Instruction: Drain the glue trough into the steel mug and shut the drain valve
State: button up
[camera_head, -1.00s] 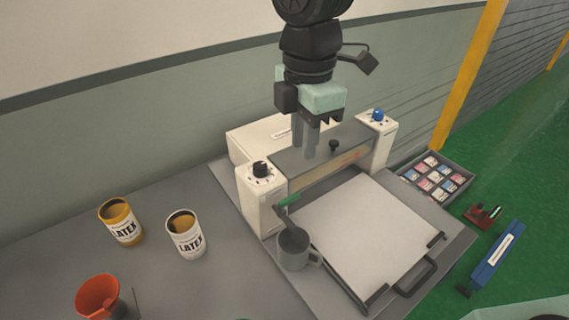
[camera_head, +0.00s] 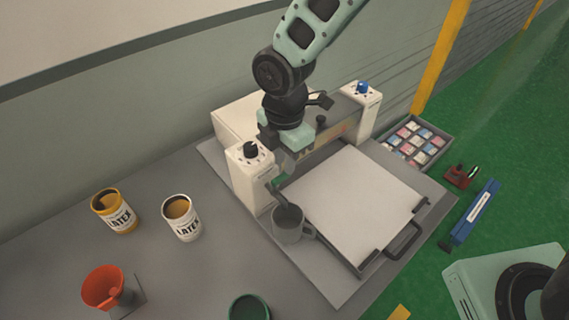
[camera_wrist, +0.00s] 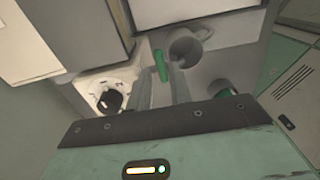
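The steel mug (camera_head: 287,232) stands upright on the grey machine base below the drain. Its inside looks dark, and I cannot tell how full it is. The green drain valve handle (camera_head: 277,184) is at the near-left end post, just above the mug. My gripper (camera_head: 287,165) is low beside that post and hides part of the trough. In the wrist view my gripper (camera_wrist: 161,72) has its fingers apart, with the green valve handle (camera_wrist: 161,62) showing in the gap between them. I cannot tell whether they touch it. The mug (camera_wrist: 186,46) is just beyond.
A green container (camera_head: 249,308) is at the front. A white sheet (camera_head: 355,205) lies right of the mug. A compartment tray (camera_head: 416,142) is at far right.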

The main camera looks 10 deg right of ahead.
aim_at(281, 179)
jog(key=shift+f, duration=1.75)
grip_shut()
